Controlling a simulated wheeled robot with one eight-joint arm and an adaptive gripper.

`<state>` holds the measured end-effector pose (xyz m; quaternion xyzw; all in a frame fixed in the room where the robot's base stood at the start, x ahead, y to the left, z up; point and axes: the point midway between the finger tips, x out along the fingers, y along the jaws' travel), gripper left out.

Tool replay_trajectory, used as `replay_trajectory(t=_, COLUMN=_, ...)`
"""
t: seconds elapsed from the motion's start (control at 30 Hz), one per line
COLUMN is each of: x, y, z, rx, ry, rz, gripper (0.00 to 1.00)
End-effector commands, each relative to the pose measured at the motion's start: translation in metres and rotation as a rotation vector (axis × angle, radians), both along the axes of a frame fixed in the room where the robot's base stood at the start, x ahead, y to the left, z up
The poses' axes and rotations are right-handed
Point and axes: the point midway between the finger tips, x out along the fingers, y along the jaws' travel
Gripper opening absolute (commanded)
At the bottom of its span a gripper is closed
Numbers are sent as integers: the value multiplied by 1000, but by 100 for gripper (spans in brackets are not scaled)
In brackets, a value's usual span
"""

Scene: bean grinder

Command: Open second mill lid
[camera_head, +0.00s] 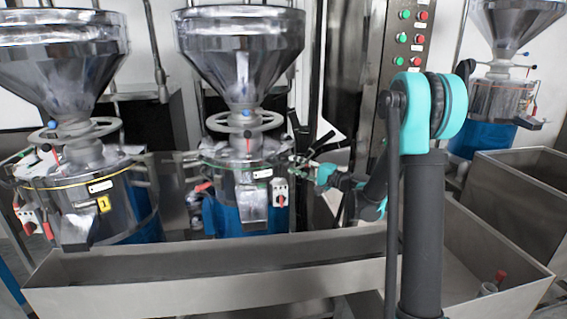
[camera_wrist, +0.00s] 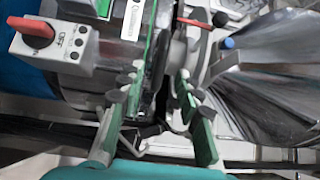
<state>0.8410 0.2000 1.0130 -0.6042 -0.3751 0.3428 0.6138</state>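The second mill (camera_head: 246,190) stands in the middle of the head view, with a steel body, blue base and large steel hopper (camera_head: 240,60). Its lid (camera_head: 247,162) lies level on the body, with a green band along the rim, and looks closed. My gripper (camera_head: 297,162) is at the right side of this rim. In the wrist view, turned sideways, my gripper (camera_wrist: 150,92) has its two green-padded fingers apart. The green rim (camera_wrist: 150,45) and dark parts of the mill lie between and beyond the fingertips. I cannot tell whether the fingers touch them.
Another mill (camera_head: 90,190), marked 1, stands at the left; a third (camera_head: 495,95) stands at the back right. A steel trough (camera_head: 210,288) runs in front of the mills. A switch box with a red knob (camera_wrist: 35,32) sits close to the fingers. A handwheel (camera_head: 243,122) is above the lid.

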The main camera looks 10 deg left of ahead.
Motion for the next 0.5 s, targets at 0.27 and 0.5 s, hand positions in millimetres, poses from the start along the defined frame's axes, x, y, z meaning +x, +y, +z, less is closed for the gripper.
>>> replay_trajectory(t=0.27, x=21, y=39, z=2, rx=0, ry=0, rz=2, gripper=34)
replay_trajectory(t=0.5, x=28, y=51, z=3, rx=0, ry=0, rz=0, gripper=34)
